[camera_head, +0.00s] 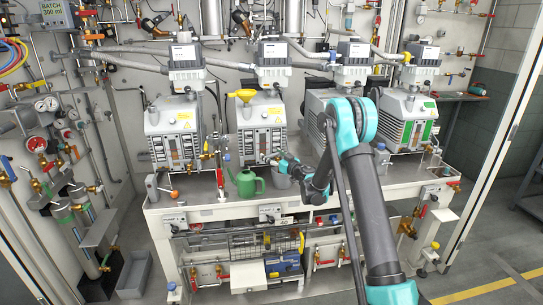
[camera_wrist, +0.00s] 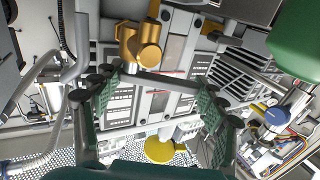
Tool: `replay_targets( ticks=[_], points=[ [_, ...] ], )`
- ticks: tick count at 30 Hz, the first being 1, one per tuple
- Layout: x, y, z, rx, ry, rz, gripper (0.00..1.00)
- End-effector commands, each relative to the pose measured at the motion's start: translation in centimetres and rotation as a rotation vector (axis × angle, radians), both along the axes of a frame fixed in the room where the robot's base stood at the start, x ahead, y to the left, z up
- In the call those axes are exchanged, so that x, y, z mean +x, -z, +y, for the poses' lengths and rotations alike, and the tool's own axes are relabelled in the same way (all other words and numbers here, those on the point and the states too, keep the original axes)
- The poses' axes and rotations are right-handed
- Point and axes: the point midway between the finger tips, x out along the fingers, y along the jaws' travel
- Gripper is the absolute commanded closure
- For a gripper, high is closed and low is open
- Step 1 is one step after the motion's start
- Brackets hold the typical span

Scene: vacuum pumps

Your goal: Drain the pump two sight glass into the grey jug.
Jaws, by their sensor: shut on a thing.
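Pump two (camera_head: 262,128), the second from the left, has a yellow funnel on top; its louvred front also fills much of the wrist view, where the funnel (camera_wrist: 160,150) appears near the bottom. My gripper (camera_head: 274,160) is at the lower front of this pump. In the wrist view, my gripper (camera_wrist: 160,105) has its fingers on either side of a dark grey lever (camera_wrist: 165,80) beside a brass drain valve (camera_wrist: 141,45), and is shut on that lever. The grey jug (camera_head: 282,178) stands below my gripper, partly hidden by my arm. The sight glass's fluid level cannot be made out.
A green watering can (camera_head: 246,183) stands just left of the jug and shows at the wrist view's upper right (camera_wrist: 300,40). Other pumps flank pump two on the bench (camera_head: 200,212).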

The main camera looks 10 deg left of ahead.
Motion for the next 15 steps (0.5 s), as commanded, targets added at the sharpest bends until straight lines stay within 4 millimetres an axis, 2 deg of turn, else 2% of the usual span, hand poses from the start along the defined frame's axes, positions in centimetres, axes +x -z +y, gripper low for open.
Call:
replay_targets(
  ticks=[6,15],
  points=[
    [-0.27,0.02,-0.41,0.0,-0.132,0.0,0.8],
    [-0.5,0.03,-0.52,0.0,-0.226,0.0,0.8]
  ],
)
